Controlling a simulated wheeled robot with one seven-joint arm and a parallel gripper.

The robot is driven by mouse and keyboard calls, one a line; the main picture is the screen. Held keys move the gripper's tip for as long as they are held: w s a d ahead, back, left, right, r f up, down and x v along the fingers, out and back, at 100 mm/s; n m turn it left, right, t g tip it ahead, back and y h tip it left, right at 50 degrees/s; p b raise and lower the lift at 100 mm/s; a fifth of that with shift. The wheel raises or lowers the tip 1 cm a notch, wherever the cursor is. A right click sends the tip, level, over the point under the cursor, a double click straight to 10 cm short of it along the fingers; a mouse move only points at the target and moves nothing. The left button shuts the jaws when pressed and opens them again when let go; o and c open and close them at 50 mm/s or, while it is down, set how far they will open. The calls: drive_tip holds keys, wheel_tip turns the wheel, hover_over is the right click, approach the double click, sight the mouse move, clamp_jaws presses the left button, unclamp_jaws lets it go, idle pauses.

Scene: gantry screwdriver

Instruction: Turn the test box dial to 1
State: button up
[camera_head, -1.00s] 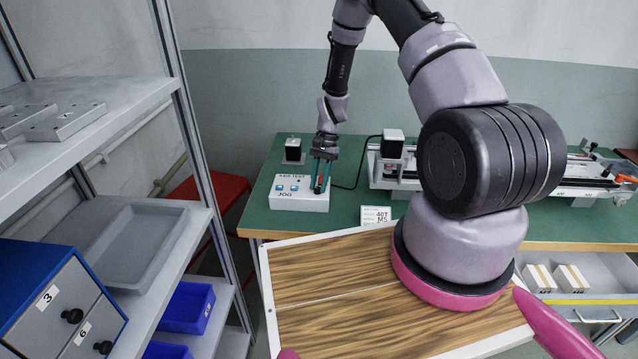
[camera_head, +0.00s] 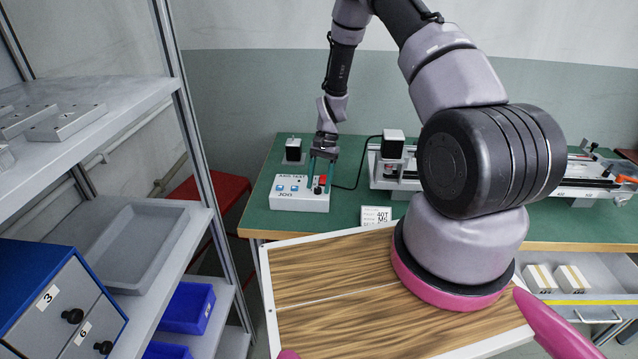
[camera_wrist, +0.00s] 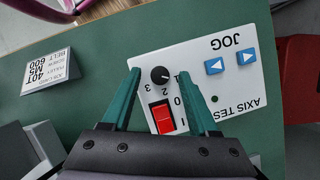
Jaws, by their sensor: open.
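The white test box (camera_head: 300,203) stands on the green table. In the wrist view its top (camera_wrist: 231,98) appears upside down, with two blue JOG buttons, a red switch (camera_wrist: 162,118) and a black dial (camera_wrist: 159,75). Labels 1, 2 and 3 are printed beside the dial; a white mark shows on the dial, but which label it points to I cannot tell. My gripper (camera_head: 321,178) is over the box's right part. In the wrist view its green fingers (camera_wrist: 161,78) are apart, one on each side of the dial, apparently not touching it.
A label card (camera_head: 376,215) stands at the table's front edge, right of the box. A gantry rig (camera_head: 392,165) is farther right, and a small black-and-white block (camera_head: 293,150) sits behind the box. A grey shelf (camera_head: 135,230) is at the left.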

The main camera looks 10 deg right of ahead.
drive_tip(key=v, duration=1)
drive_tip(key=shift+r, duration=0.35)
drive_tip(key=shift+r, duration=0.1)
drive_tip(key=s+d+r+n+t, duration=0.1)
drive_tip(key=s+r+t, duration=0.25)
drive_tip(key=r, duration=1.05)
drive_tip(key=s+r+n+t, duration=0.15)
drive_tip(key=s+r, duration=0.25)
drive_tip(key=r, duration=1)
drive_tip(key=s+r+t, duration=0.3)
drive_tip(key=s+r, duration=0.2)
drive_tip(key=s, duration=0.4)
drive_tip(key=s+d+r+n+t+h, duration=0.1)
drive_tip(key=s+r+t, duration=0.1)
drive_tip(key=s+r, duration=0.4)
drive_tip(key=s, duration=0.4)
drive_tip(key=shift+d+r+t, duration=0.25)
drive_tip(key=shift+d+t, duration=0.1)
drive_tip(key=shift+t, duration=0.05)
drive_tip(key=shift+c, duration=0.8)
drive_tip(key=shift+d, duration=0.1)
